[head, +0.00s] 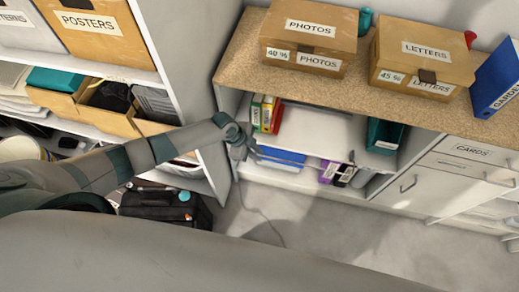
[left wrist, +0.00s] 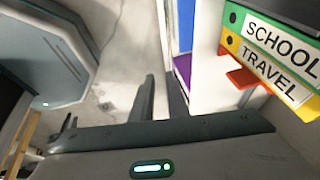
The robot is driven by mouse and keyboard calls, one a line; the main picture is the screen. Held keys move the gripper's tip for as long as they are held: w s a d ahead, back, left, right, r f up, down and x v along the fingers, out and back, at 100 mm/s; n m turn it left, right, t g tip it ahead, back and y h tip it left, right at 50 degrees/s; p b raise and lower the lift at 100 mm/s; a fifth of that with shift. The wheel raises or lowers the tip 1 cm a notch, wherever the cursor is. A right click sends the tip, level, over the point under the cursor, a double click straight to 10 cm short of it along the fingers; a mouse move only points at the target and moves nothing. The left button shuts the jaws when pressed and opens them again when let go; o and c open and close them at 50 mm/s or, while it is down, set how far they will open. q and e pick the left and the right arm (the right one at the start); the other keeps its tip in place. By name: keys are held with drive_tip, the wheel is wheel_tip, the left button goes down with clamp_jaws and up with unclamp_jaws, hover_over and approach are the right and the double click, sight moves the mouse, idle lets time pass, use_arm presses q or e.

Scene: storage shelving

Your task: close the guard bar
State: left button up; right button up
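I cannot make out a guard bar for certain in either view. My left gripper (head: 296,159) reaches across the left end of the low cabinet (head: 233,101), in front of its open shelf bay. In the left wrist view its two dark fingers (left wrist: 160,95) stand a little apart. A narrow gap shows between them, and I see nothing held there. Green and yellow binders labelled SCHOOL (left wrist: 280,42) and TRAVEL (left wrist: 270,72) are to the right of the fingers. My right gripper is not in view.
PHOTOS (head: 310,30) and LETTERS (head: 425,50) boxes stand on the cabinet top, with a blue binder (head: 497,80) at right. Purple and black binders (head: 335,173) are low in the bay. A dark bag (head: 165,207) is on the floor at left. Floor (head: 320,225) before the cabinet is mostly clear.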

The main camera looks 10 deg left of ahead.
use_arm(q)
drive_tip(key=s+a+r+p, duration=0.2)
drive_tip(key=s+p, duration=0.2)
drive_tip(key=s, duration=0.1)
drive_tip(key=s+a+r+p, duration=0.3)
drive_tip(key=s+p, duration=0.2)
drive_tip(key=shift+s+r, duration=0.25)
drive_tip(key=shift+s, duration=0.1)
idle(1.1)
